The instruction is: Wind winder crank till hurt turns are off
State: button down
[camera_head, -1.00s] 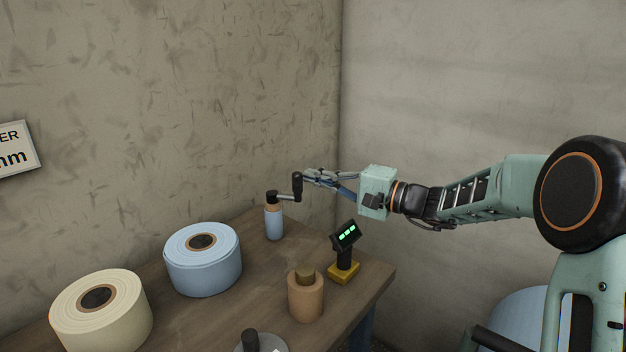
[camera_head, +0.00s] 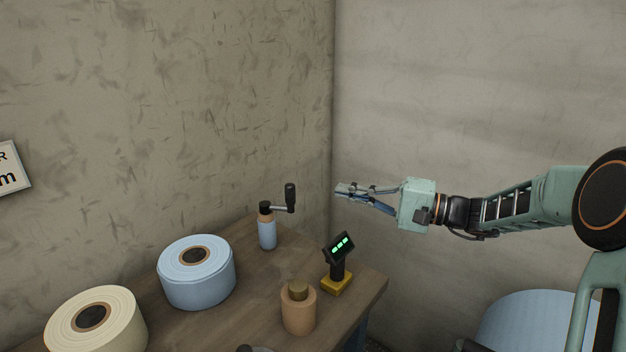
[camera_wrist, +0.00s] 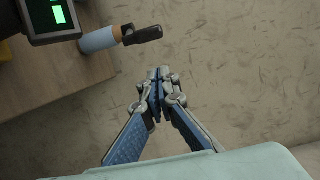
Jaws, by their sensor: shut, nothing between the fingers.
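The winder (camera_head: 267,230) stands at the back of the wooden bench, a slim spindle with light blue material around it and a tan band above. Its dark crank (camera_head: 290,197) sticks out to the right at the top, with the handle upright. In the wrist view the crank handle (camera_wrist: 147,34) shows near the top, with the blue winder (camera_wrist: 97,41) beside it. My gripper (camera_head: 343,189) is shut and empty, in the air to the right of the crank and apart from it. In the wrist view my gripper's fingertips (camera_wrist: 159,73) meet below the handle.
A display (camera_head: 339,246) with green bars stands on a yellow base near the bench's right edge. A blue roll (camera_head: 197,282), a cream roll (camera_head: 112,322) and a brown core (camera_head: 299,312) stand on the bench (camera_head: 235,322). Another blue roll (camera_head: 535,325) is at lower right.

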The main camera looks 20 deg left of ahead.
jog(key=a+n+g+p, duration=0.1)
jog(key=a+p, duration=0.3)
jog(key=a, duration=0.5)
jog(key=shift+s+f+g, duration=0.15)
jog(key=shift+f+g, duration=0.15)
jog(key=shift+g, duration=0.3)
